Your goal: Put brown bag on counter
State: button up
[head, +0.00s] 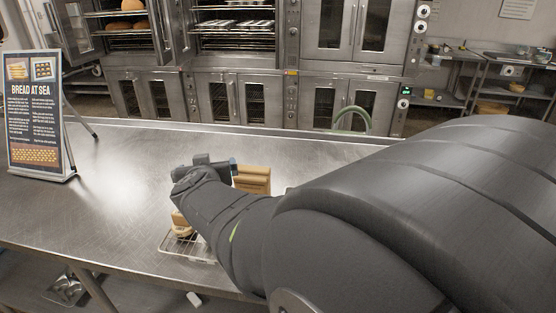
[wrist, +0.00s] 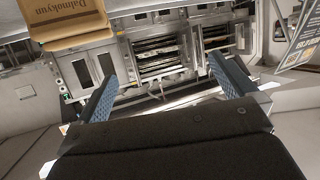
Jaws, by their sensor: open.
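The brown bag (head: 252,178) shows in the head view just right of my gripper, partly hidden behind my arm. I cannot see what its base rests on. In the wrist view the brown bag (wrist: 68,22) is at the top left, with dark lettering, cut off by the frame edge and outside the fingers. My gripper (head: 218,165) is over the metal counter (head: 110,205) in the head view. In the wrist view my gripper (wrist: 160,72) has its two blue fingers wide apart, with nothing between them.
A wire rack (head: 172,246) with bread (head: 181,226) sits near the counter's front edge, partly behind my arm. A "Bread at Sea" sign (head: 34,112) stands at the left. Ovens (head: 240,60) line the back. The counter's left middle is clear.

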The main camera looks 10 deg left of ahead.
aim_at(250, 181)
jog(key=s+d+f+m+h, duration=0.4)
jog(key=s+d+m+h, duration=0.1)
jog(key=d, duration=0.3)
jog(key=shift+t, duration=0.4)
jog(key=x, duration=1)
jog(key=shift+w+d, duration=0.1)
jog(key=shift+w, duration=0.25)
jog(key=shift+r+x, duration=0.15)
jog(key=shift+x, duration=1.4)
jog(key=shift+r+x, duration=0.15)
jog(key=shift+x, duration=1.35)
jog(key=shift+w, duration=0.15)
jog(key=c, duration=1.7)
jog(key=shift+c, duration=0.3)
jog(key=shift+r, duration=0.15)
